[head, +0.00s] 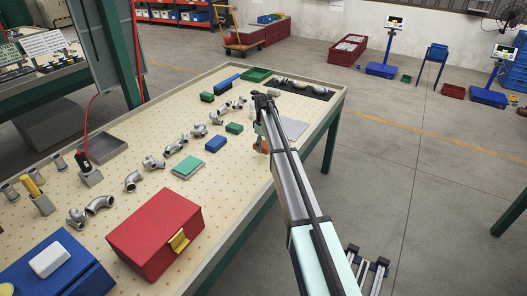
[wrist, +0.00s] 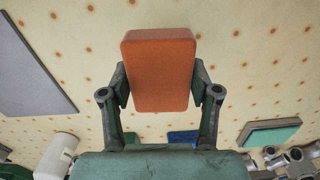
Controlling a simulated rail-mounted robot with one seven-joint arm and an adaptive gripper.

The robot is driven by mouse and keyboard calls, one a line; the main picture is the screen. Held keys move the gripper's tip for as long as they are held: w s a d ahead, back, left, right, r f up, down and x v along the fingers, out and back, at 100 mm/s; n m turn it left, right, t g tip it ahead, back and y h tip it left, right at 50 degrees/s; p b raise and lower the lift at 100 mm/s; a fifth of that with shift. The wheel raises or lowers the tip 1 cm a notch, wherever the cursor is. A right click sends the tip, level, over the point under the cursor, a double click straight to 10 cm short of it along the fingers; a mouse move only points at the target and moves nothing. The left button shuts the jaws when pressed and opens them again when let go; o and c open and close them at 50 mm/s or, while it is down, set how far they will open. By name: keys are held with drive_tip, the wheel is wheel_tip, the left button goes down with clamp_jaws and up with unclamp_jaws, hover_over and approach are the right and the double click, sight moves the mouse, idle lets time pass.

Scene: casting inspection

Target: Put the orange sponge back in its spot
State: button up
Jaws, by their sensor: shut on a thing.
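The orange sponge (wrist: 160,68) is a rounded block in the wrist view. It is held between the two fingers of my gripper (wrist: 160,85), one finger on each side, with the perforated cream table top behind it. In the head view my gripper (head: 262,139) is over the far right part of the table, and only a small orange patch of the sponge (head: 265,147) shows beside my arm. I cannot tell the sponge's height above the table. No marked spot for the sponge can be made out.
A grey plate (head: 292,130) lies right of my gripper. A blue pad (head: 216,143), a green pad (head: 187,167), a green block (head: 234,128) and several metal pipe fittings (head: 175,147) lie to the left. A red box (head: 155,232) stands at the near edge. A dark tray (head: 305,90) with castings is at the far end.

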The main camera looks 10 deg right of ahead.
sight(263, 158)
drive_tip(key=shift+f+p, duration=0.6)
drive_tip(key=shift+f, duration=1.5)
drive_tip(key=shift+f, duration=0.2)
drive_tip(key=o, duration=1.1)
